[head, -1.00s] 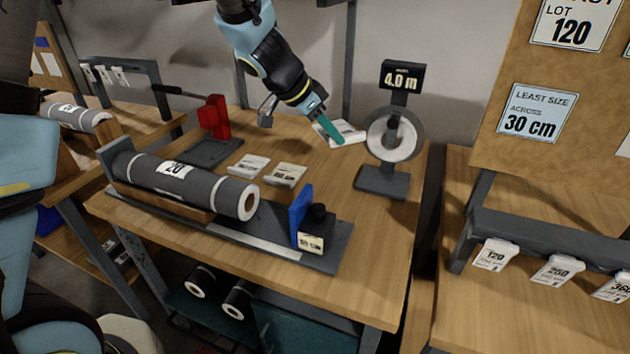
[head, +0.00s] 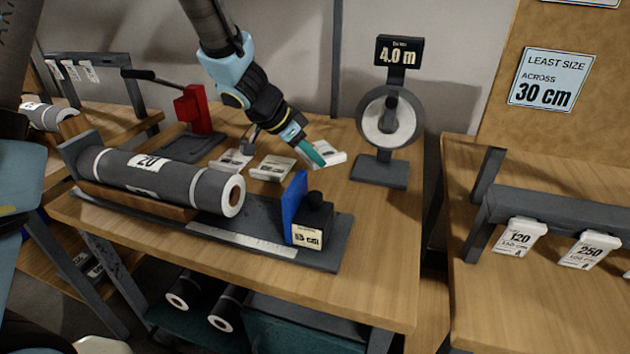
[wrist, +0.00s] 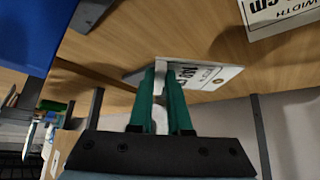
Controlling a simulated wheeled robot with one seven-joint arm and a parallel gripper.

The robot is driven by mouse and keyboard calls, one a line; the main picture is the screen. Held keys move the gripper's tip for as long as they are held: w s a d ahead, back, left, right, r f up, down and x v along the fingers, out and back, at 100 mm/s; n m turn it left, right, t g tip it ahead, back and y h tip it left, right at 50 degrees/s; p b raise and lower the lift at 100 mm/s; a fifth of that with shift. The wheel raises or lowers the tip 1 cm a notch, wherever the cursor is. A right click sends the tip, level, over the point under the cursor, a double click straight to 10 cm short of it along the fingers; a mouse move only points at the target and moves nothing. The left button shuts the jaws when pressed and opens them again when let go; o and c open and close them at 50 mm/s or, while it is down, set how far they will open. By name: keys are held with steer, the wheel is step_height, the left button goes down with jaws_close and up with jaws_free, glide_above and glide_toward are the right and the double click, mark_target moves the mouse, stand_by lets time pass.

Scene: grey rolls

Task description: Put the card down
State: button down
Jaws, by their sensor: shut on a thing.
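My gripper (head: 311,153) is shut on a white card (head: 329,156) at the back middle of the wooden table (head: 385,262). In the wrist view the teal fingers (wrist: 161,92) close on the card (wrist: 205,75), which shows black print and looks tilted. The fingers hide part of it. I cannot tell whether the card touches the table. Two other white cards lie flat on the table to the left, one nearer (head: 271,168) and one farther left (head: 231,160).
A grey roll (head: 160,182) lies in a wooden cradle at the front left. A blue stop with a black block (head: 314,219) stands in front of my gripper. A dial stand (head: 380,170) reading 4.0 m is to the right. The table's front right is clear.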

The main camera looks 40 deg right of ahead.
steer(key=shift+f, duration=3.2)
steer(key=shift+f, duration=0.15)
steer(key=c, duration=0.9)
jaws_free()
steer(key=shift+o, duration=0.2)
